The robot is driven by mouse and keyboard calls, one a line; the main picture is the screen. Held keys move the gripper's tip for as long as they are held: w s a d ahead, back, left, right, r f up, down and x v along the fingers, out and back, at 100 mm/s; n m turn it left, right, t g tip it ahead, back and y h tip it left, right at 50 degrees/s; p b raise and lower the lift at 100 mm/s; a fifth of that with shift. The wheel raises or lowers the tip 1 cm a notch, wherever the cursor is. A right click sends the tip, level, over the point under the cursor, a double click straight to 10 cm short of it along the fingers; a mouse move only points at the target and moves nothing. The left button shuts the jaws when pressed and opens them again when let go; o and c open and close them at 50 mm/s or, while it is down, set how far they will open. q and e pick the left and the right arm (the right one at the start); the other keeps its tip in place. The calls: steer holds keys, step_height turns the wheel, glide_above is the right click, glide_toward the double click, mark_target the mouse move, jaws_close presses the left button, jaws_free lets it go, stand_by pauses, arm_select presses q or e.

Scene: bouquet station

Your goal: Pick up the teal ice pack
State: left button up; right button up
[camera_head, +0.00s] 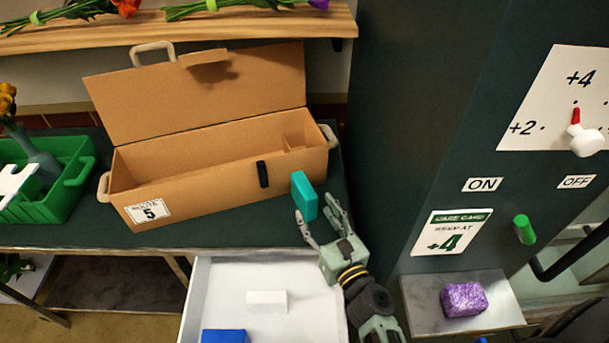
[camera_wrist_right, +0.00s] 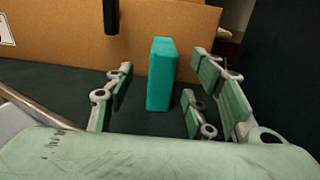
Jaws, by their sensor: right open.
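The teal ice pack (camera_head: 304,196) stands upright on the dark bench, just in front of the right end of the cardboard box. In the right wrist view the teal ice pack (camera_wrist_right: 160,75) shows ahead, between the spread fingers. My right gripper (camera_head: 322,222) is open and empty, with its fingertips close to the pack. In the right wrist view the right gripper (camera_wrist_right: 160,92) has fingers on both sides of the pack; I cannot tell whether any touches it. My left gripper is not in view.
The open cardboard box (camera_head: 190,200) labelled 5 stands behind the pack. A white drawer (camera_head: 215,290) holding a white block (camera_head: 267,301) and a blue block (camera_head: 224,336) is open below. A purple block (camera_head: 463,299) lies on a metal shelf (camera_head: 420,318). A green crate (camera_head: 65,200) stands left.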

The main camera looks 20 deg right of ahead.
mark_target(312, 205)
steer(key=shift+w+d, duration=0.1)
steer(key=shift+w, duration=0.65)
steer(key=shift+w+r+p, duration=0.15)
steer(key=shift+w+p, duration=0.2)
steer(key=shift+w, duration=0.45)
steer(key=w, duration=0.4)
steer(key=shift+w+a+p, duration=0.25)
steer(key=shift+a+p, duration=0.05)
steer(key=shift+a, duration=0.05)
steer(key=shift+w, duration=0.45)
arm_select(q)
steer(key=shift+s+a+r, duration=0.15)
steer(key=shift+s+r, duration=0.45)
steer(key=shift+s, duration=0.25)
arm_select(e)
steer(key=shift+a, duration=0.1)
jaws_close()
